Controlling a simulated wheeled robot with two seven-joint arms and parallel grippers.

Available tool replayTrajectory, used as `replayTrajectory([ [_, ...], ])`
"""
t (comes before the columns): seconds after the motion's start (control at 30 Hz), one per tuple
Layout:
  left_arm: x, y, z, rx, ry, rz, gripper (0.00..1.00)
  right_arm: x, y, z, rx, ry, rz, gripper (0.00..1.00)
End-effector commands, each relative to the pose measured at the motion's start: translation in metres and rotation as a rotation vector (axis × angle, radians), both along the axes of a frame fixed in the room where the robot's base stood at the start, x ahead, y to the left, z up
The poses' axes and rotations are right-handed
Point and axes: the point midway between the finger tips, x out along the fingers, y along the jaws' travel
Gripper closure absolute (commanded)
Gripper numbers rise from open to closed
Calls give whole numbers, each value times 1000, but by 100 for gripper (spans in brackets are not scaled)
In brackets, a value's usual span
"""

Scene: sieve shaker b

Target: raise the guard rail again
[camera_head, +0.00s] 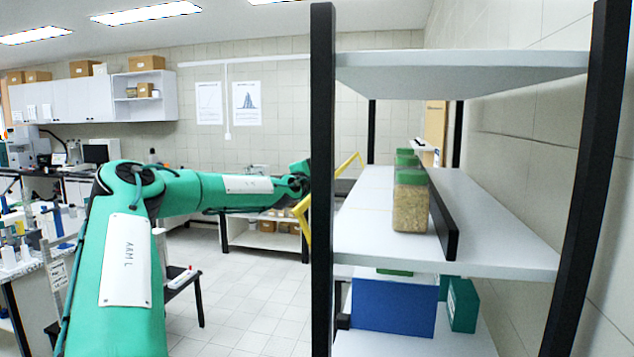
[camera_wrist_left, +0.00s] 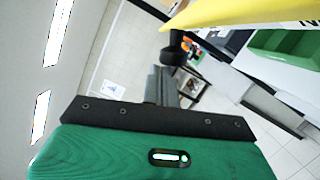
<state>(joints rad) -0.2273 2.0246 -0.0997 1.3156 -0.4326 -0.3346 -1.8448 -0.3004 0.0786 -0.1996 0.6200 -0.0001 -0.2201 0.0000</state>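The yellow guard rail (camera_head: 302,212) is at the left side of the shelf rack in the head view. It slants, and the dark front post hides its middle. Another piece of it shows right of the post. In the left wrist view the yellow rail (camera_wrist_left: 240,14) crosses the top right, with a black knob-like part (camera_wrist_left: 177,46) below it. My left gripper (camera_wrist_left: 162,70) has its grey fingers close together just beside this black part. I cannot tell whether they grip it. In the head view the post hides the fingertips. My right gripper is not in view.
The dark front post (camera_head: 322,120) stands close to my left wrist. The middle shelf (camera_head: 500,235) carries green-lidded jars of grain (camera_head: 410,205) and a dark strip (camera_head: 440,215). A blue box (camera_head: 395,305) sits below. Open tiled floor (camera_head: 250,300) lies left of the rack.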

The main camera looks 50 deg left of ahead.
Motion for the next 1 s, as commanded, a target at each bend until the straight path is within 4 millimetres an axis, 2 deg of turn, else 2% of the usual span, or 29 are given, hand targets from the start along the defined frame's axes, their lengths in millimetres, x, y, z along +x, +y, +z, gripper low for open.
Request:
replayTrajectory([
  [0.5, 12, -6, 20, 206, 172, -1, 100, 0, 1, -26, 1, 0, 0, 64],
  [1.0, 17, -12, 30, 195, 164, 0, 100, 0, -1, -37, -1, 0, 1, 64],
])
